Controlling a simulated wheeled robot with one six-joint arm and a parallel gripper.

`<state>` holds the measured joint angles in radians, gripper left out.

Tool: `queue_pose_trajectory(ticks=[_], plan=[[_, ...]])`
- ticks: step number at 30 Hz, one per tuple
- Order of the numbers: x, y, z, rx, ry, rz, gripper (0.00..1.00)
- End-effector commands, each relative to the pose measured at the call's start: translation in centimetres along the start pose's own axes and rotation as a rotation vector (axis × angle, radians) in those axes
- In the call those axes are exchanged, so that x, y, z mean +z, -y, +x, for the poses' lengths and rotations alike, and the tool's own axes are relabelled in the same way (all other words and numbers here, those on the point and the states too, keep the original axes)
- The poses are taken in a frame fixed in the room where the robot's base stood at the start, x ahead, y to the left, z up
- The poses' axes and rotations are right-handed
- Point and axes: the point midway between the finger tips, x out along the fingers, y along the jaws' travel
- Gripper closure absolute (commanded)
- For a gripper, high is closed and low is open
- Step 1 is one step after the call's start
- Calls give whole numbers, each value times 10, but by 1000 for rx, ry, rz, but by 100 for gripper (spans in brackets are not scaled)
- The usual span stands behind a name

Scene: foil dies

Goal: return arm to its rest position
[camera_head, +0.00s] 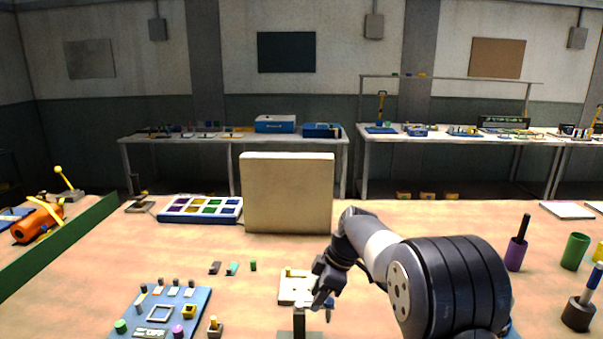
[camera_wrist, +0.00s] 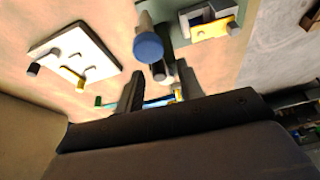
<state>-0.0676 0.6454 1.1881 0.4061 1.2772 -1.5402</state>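My arm reaches over the wooden table from the lower right in the head view. My gripper (camera_head: 324,303) points down above the front middle of the table, by a white plate (camera_head: 292,291) and a dark post (camera_head: 299,322). In the wrist view my gripper (camera_wrist: 160,85) has its two dark fingers apart. A blue-ended peg (camera_wrist: 148,46) shows just beyond the fingertips, with dark rods beside it. I see nothing clasped between the fingers. The white plate with small pegs (camera_wrist: 75,55) lies to the left there.
A cream upright block (camera_head: 287,193) stands behind my gripper, with a tray of coloured squares (camera_head: 200,209) to its left. A blue board of small parts (camera_head: 140,309) lies front left. A purple holder (camera_head: 516,253) and green cup (camera_head: 575,251) stand right. A green divider (camera_head: 60,244) edges the left.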

Motion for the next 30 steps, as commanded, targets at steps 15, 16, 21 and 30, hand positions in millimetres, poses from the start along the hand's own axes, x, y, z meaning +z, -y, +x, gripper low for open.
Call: queue_pose_trajectory(ticks=[15, 16, 21, 30], plan=[[-3, 14, -2, 125, -2, 292, 64], [-3, 14, -2, 127, -2, 297, 64], [-3, 15, -1, 131, -2, 308, 64], [-3, 15, -3, 133, -1, 308, 64]])
